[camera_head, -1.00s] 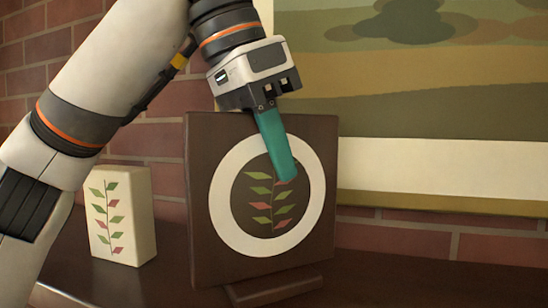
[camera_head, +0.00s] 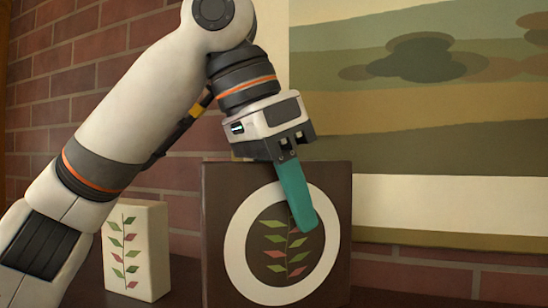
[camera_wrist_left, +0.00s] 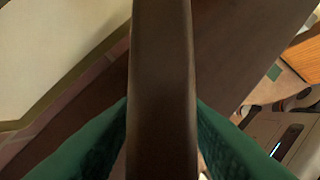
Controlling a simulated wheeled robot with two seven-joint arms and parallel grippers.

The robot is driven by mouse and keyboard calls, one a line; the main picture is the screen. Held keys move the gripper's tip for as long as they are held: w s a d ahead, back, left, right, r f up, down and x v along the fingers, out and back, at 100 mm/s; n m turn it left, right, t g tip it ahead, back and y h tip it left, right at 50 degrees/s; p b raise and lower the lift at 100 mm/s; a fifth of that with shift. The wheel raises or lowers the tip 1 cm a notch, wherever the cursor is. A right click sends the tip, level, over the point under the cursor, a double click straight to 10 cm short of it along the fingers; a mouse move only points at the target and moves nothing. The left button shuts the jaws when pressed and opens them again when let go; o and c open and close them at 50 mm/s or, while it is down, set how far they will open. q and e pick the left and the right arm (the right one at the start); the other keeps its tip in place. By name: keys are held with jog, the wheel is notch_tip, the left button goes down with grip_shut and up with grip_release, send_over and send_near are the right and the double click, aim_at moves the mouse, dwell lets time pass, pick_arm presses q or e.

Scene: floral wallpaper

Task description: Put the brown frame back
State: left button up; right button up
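The brown frame (camera_head: 218,215) is a dark, upright square panel with a white ring around a sprig of green and red leaves. In the left wrist view the frame's edge (camera_wrist_left: 160,75) runs between the two teal fingers, which press close on both sides. I cannot see whether the frame touches the surface below. My right gripper is not in view.
A cream block (camera_head: 140,245) with a similar leaf sprig stands left of the frame, a small gap away. A brick wall (camera_head: 105,90) and a large landscape painting (camera_head: 430,120) are behind. The dark shelf (camera_head: 180,290) shows only at the bottom.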

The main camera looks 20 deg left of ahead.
pick_arm(q)
jog(key=v, duration=1.2)
jog(key=shift+s+r, duration=0.1)
dwell(0.4)
